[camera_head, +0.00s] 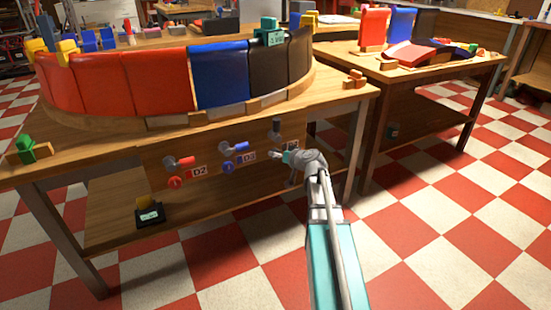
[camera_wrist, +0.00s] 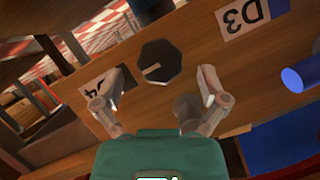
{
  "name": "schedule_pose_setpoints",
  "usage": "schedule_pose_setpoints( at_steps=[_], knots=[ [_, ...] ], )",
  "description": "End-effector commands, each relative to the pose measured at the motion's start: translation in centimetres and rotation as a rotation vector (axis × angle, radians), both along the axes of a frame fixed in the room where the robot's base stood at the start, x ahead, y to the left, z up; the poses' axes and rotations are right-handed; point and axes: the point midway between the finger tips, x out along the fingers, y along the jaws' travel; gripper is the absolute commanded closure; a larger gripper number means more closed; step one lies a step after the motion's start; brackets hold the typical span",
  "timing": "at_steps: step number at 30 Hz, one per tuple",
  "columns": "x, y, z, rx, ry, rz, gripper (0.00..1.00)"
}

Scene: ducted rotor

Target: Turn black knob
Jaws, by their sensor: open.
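The black knob (camera_wrist: 160,62) is a dark, many-sided disc with a pale line on its face, set in the wooden panel (camera_wrist: 200,40). It shows in the wrist view, just beyond my open fingertips and roughly centred between them. My gripper (camera_wrist: 162,78) is empty, with one finger on each side of the knob; I cannot tell any contact. In the head view my gripper (camera_head: 289,157) is at the right part of the table's front panel and hides the black knob there.
A dark grey handle (camera_head: 277,126) sticks out just above my gripper; blue (camera_head: 237,148) and red (camera_head: 180,162) handles are to its left. Label D3 (camera_wrist: 243,16) is beside the knob. The curved padded ring (camera_head: 155,80) stands on the table. A table leg (camera_head: 356,145) is at right.

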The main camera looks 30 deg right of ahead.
Motion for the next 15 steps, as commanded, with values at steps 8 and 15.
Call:
schedule_pose_setpoints(
  at_steps=[8, 15],
  knots=[
    [2.2, 0.4, -0.9, 0.0, 0.0, 0.001, 0.07],
    [2.3, 0.5, -0.9, 0.0, 0.0, 0.0, 0.07]
  ],
)
